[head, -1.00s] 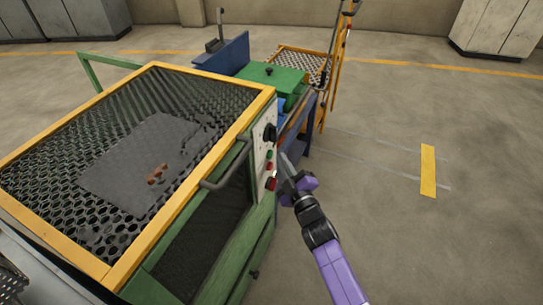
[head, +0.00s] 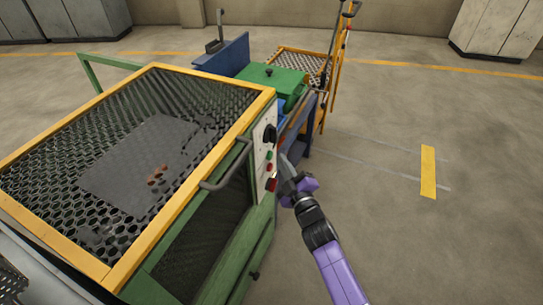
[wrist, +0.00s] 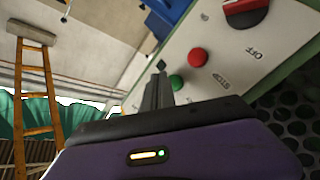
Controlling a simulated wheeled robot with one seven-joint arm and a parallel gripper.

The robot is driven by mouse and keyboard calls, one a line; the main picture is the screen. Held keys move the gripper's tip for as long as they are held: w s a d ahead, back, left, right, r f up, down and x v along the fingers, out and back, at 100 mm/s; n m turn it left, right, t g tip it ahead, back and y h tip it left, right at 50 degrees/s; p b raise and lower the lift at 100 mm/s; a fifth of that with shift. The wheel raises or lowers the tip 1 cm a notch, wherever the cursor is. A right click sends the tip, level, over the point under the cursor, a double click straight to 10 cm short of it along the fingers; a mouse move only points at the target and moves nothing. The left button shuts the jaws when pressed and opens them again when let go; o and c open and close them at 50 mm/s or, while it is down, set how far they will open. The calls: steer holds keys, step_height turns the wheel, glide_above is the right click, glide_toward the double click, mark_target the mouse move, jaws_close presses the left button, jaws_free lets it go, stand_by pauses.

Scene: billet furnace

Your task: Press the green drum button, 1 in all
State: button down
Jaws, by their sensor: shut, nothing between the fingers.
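The green drum button (wrist: 177,82) sits on a pale control panel (wrist: 228,55), beside a red button (wrist: 197,57). In the head view the green button (head: 269,155) is small, on the panel at the machine's right side. My gripper (head: 284,158) is shut and empty, close to the panel's right side. In the wrist view its fingertips (wrist: 160,68) show just left of the green button. I cannot tell whether they touch it.
A black rotary knob (head: 270,133) and a red switch (head: 271,184) are on the same panel. The yellow-framed mesh guard (head: 190,152) and its handle (head: 220,180) lie left of my gripper. Open floor (head: 390,240) is to the right.

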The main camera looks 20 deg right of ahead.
steer(key=shift+w+a, duration=0.1)
stand_by(0.7)
steer(key=shift+w+a+b, duration=0.2)
steer(key=shift+b, duration=0.35)
